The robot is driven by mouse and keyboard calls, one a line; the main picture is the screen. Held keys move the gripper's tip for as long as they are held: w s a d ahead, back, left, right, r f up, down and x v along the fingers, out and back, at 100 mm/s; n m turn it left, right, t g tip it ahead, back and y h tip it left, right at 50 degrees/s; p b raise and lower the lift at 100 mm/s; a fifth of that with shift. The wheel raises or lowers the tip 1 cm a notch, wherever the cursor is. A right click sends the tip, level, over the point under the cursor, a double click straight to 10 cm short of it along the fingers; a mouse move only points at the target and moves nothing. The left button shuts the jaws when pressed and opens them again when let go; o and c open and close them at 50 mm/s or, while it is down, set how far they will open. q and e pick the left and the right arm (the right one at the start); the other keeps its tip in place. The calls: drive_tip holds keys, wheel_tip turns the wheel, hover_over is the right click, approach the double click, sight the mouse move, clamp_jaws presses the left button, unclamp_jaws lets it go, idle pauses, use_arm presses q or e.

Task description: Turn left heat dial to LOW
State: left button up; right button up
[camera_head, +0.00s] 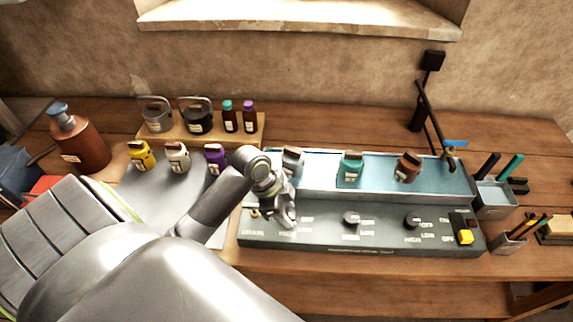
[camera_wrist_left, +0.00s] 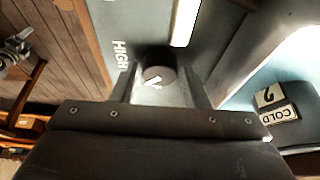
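The heat control panel (camera_head: 320,239) is a long dark-grey box with white lettering on the wooden bench. The left heat dial shows in the left wrist view (camera_wrist_left: 155,77) as a round dark knob with a white pointer mark, near the word HIGH. My left gripper (camera_head: 289,219) is over this dial, and its arm and jaws hide it in the head view. In the left wrist view the two fingers (camera_wrist_left: 158,82) stand apart, one on each side of the knob, with narrow gaps seeming to show. LOW is not readable beside this dial. My right gripper is not recognisable in either view.
The middle dial (camera_head: 351,219) and right dial (camera_head: 412,222) sit along the panel, with a yellow switch (camera_head: 465,237) at its right end. A blue trough (camera_head: 327,163) behind holds several labelled pots. A tool cup (camera_head: 508,240) stands to the right.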

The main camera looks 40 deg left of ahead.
use_arm(q)
drive_tip(key=shift+o, duration=1.2)
drive_tip(key=v, duration=1.7)
drive_tip(key=shift+r, duration=0.25)
drive_tip(key=shift+d, duration=0.1)
